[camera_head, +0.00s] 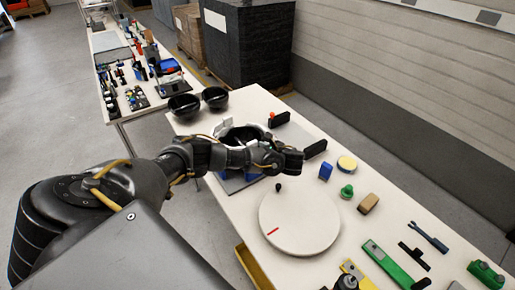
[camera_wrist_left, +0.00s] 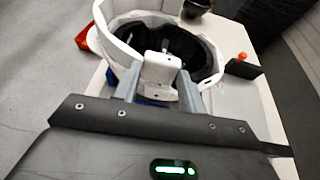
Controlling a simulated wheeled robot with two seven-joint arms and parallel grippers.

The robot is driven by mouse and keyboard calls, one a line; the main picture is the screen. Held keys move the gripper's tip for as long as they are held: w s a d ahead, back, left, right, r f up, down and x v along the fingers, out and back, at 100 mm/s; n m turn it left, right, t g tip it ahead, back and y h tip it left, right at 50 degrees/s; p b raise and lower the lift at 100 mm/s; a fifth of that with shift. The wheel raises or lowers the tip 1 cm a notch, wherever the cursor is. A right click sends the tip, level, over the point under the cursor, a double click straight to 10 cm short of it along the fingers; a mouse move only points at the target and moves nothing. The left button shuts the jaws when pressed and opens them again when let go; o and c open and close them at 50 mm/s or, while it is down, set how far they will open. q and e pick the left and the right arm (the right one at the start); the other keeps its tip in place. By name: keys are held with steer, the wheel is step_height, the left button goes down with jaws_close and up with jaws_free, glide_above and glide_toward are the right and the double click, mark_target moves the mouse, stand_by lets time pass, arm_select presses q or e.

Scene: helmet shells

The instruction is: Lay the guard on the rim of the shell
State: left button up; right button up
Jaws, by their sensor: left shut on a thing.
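My left gripper (camera_wrist_left: 158,82) is shut on the white guard (camera_wrist_left: 160,68), gripping a block on its near side. The guard's tall white band curves away to the left in the left wrist view. In the head view parts of the guard (camera_head: 222,127) show beyond my left arm. My right gripper is out of view.
Two black bowl-like shells (camera_head: 185,106) stand at the table's far end. A black block with an orange knob (camera_head: 279,119) stands right of the shell. A round white disc (camera_head: 300,219) lies nearer me, with small tools and blocks to its right.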

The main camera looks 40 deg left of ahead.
arm_select(q)
steer(key=shift+f+b, duration=0.3)
steer(key=shift+f, duration=0.25)
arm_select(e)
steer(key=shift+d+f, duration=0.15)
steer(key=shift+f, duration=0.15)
arm_select(q)
steer(key=o, duration=1.1)
